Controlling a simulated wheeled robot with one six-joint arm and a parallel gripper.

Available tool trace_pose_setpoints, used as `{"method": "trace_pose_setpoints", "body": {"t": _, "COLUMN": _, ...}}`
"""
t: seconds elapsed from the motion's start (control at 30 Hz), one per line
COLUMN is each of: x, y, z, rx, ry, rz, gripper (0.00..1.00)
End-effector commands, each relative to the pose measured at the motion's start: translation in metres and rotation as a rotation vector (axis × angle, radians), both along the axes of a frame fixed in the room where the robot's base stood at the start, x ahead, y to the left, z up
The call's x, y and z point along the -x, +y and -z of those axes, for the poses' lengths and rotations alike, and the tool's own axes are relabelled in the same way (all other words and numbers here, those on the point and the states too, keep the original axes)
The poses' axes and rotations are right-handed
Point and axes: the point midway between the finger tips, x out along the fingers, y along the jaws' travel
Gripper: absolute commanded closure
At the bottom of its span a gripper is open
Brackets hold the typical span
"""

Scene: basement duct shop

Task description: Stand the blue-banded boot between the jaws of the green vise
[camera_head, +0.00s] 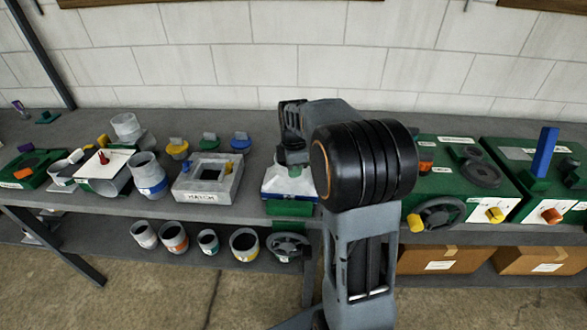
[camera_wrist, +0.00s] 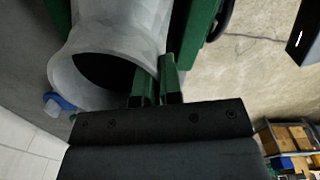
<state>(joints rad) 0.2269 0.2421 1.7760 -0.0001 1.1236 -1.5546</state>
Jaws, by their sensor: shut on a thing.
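My gripper (camera_wrist: 160,75) is shut on the rim of a pale grey boot (camera_wrist: 110,25), with one finger inside its round dark mouth. In the head view this pale flared boot (camera_head: 288,180) shows blue near its lower edge, right at the green vise (camera_head: 290,208). My arm covers its right side and part of my gripper (camera_head: 292,160). Green vise parts (camera_wrist: 203,25) lie on both sides of the boot in the wrist view. I cannot tell whether its base touches the vise. The band is hidden in the wrist view.
Another grey piece with a blue band (camera_head: 150,177) stands on the bench at left, beside a grey square box (camera_head: 208,180). A blue lid (camera_head: 241,141) sits behind left of the vise. Green machines (camera_head: 455,170) fill the right. Several banded cups (camera_head: 175,238) stand below.

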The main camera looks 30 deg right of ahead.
Motion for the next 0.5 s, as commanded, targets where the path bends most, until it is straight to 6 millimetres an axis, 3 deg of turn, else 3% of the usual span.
{"method": "trace_pose_setpoints", "body": {"t": 0.27, "x": -0.0003, "y": -0.0001, "z": -0.0003, "rx": 0.0, "ry": -0.002, "rz": 0.0, "gripper": 1.0}}
{"method": "trace_pose_setpoints", "body": {"t": 0.3, "x": -0.0003, "y": -0.0001, "z": -0.0003, "rx": 0.0, "ry": -0.002, "rz": 0.0, "gripper": 0.91}}
{"method": "trace_pose_setpoints", "body": {"t": 0.5, "x": -0.0002, "y": 0.0, "z": -0.0001, "rx": 0.0, "ry": -0.001, "rz": 0.0, "gripper": 0.72}}
